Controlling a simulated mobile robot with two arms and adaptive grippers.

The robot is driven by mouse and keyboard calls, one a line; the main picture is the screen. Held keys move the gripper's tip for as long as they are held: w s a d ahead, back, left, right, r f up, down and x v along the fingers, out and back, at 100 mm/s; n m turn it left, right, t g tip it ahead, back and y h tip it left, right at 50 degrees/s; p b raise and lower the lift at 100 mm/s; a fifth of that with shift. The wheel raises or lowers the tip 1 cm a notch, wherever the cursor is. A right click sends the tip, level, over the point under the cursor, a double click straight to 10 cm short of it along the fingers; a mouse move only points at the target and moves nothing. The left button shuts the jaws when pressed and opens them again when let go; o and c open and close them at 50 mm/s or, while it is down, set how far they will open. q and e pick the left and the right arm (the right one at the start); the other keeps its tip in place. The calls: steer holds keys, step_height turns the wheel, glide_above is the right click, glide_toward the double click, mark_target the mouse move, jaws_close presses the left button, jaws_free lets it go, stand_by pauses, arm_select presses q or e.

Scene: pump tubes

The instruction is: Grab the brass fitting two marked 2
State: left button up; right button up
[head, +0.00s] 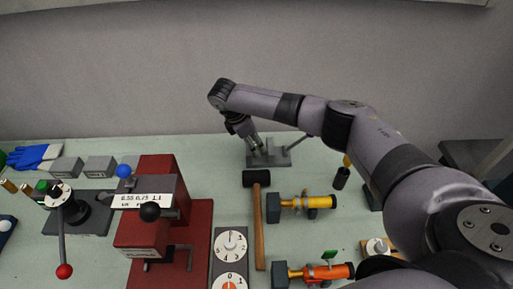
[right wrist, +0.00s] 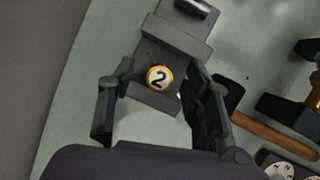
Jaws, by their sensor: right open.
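The brass fitting two (right wrist: 159,79) shows in the right wrist view as a round brass-rimmed end with a black 2 on white. It appears to sit in a dark grey block (right wrist: 152,51). My right gripper (right wrist: 156,88) is open, with one finger on each side of the fitting; I see no clear contact. In the head view my right gripper (head: 250,138) is over the grey stand (head: 271,158) at the back of the table, and the fitting cannot be made out there. My left gripper is not in view.
A hammer (head: 260,225) lies just in front of the stand. Two pump-like tubes, yellow (head: 313,202) and orange (head: 337,272), lie to its right. A red press (head: 145,233) and a lever device (head: 92,212) stand left. The back wall is close behind the stand.

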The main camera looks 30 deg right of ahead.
steer(key=shift+c, duration=0.4)
jaws_close()
